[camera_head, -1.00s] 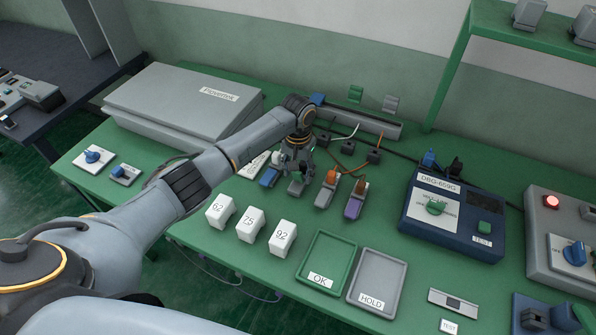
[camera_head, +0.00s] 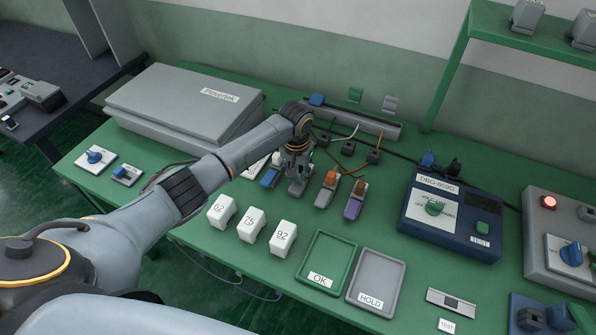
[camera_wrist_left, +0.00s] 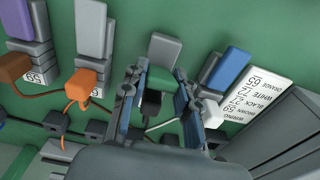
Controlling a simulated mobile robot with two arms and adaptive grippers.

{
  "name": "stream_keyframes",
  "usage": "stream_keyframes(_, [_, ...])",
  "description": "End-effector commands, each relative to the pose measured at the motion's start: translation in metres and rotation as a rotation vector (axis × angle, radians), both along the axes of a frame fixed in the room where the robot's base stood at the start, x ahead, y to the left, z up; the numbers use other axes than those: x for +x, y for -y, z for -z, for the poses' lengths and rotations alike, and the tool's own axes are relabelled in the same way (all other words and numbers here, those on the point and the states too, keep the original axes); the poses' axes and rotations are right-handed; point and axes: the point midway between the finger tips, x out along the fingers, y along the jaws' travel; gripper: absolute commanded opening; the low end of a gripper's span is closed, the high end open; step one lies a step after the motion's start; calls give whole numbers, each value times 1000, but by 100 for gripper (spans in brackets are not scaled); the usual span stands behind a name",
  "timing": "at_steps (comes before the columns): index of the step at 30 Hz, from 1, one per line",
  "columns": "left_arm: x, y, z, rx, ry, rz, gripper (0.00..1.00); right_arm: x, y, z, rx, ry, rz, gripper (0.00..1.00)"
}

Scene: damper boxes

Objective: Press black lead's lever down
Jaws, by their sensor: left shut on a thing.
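My left gripper (camera_head: 297,183) is down over a grey-levered terminal in the row on the green bench. In the left wrist view, its two fingers (camera_wrist_left: 160,104) stand on either side of the black lead's plug (camera_wrist_left: 152,103), shut on it. The terminal's grey lever (camera_wrist_left: 163,49) shows just beyond the fingertips, with a green part below it. How far the lever is tilted is hard to tell. The fingers hide much of the terminal's body. My right gripper is not in view.
A blue-levered terminal (camera_wrist_left: 226,68) with a white plug (camera_wrist_left: 209,113) stands close beside the fingers. An orange-plugged grey terminal (camera_head: 326,189) and a purple one (camera_head: 355,201) stand to the right. Numbered white blocks (camera_head: 283,238) and trays (camera_head: 377,281) lie in front.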

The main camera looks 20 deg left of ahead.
Motion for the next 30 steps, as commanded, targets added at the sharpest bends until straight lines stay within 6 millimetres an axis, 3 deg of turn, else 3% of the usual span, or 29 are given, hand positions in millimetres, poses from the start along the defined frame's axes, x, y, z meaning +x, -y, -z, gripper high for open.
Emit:
stream_keyframes(6, [-9, 0, -3, -5, 129, 0, 0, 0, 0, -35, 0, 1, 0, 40])
stream_keyframes(12, [-15, 0, 2, -12, 282, 1, 0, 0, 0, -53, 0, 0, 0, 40])
stream_keyframes(30, [-21, 0, 11, -20, 561, 1, 0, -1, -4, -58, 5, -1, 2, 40])
